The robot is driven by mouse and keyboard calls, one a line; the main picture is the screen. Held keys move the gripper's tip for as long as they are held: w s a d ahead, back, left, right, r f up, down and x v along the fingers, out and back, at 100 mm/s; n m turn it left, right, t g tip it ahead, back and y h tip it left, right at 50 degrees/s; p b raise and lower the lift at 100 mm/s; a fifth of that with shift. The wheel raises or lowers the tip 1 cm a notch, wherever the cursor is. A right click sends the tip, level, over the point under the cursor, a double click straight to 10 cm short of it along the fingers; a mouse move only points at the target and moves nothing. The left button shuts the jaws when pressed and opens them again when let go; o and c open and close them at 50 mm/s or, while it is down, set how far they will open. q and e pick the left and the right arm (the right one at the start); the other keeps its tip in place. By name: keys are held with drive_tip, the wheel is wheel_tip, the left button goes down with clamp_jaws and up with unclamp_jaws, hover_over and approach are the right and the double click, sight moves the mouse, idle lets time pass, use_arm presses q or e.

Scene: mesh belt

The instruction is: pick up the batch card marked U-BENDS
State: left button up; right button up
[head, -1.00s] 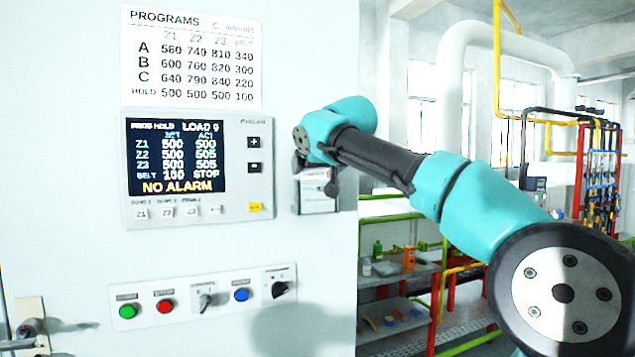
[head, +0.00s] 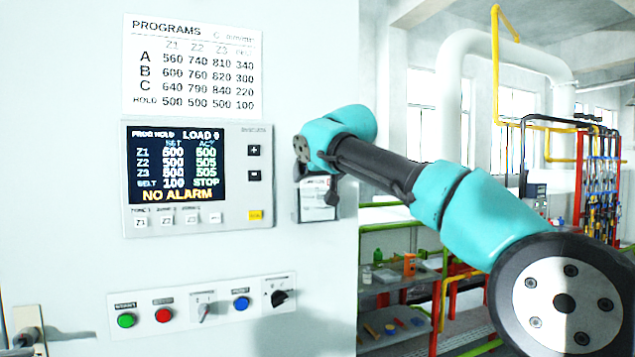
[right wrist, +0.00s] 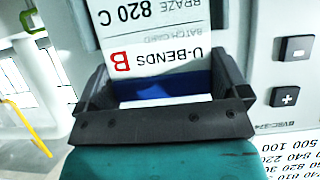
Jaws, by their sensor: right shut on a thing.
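The batch card marked U-BENDS (right wrist: 160,35) shows upside down in the right wrist view, white with black print, a red B and the line BRAZE 820 C. A blue band shows at its near end. My right gripper (right wrist: 161,68) is shut on the card, with a dark finger at either side. In the head view the right gripper (head: 331,188) is at the panel's right edge, and the white card (head: 317,213) shows below it, partly hidden. I cannot tell whether the card is clear of the panel. My left gripper is not in view.
The controller (head: 198,180) with its screen is just left of the right gripper. A programs sheet (head: 192,65) is above it and a button strip (head: 202,298) below. Shelves (head: 395,290) and pipes stand beyond the panel's right edge.

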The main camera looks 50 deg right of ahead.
drive_tip(key=shift+s+r, duration=0.15)
drive_tip(key=shift+r, duration=5.4)
drive_tip(key=shift+r, duration=0.15)
drive_tip(key=s+a, duration=0.4)
drive_tip(key=s, duration=0.5)
drive_tip(key=s+a, duration=0.4)
drive_tip(key=s, duration=0.4)
drive_tip(key=shift+s+a, duration=0.2)
drive_tip(key=shift+s, duration=0.15)
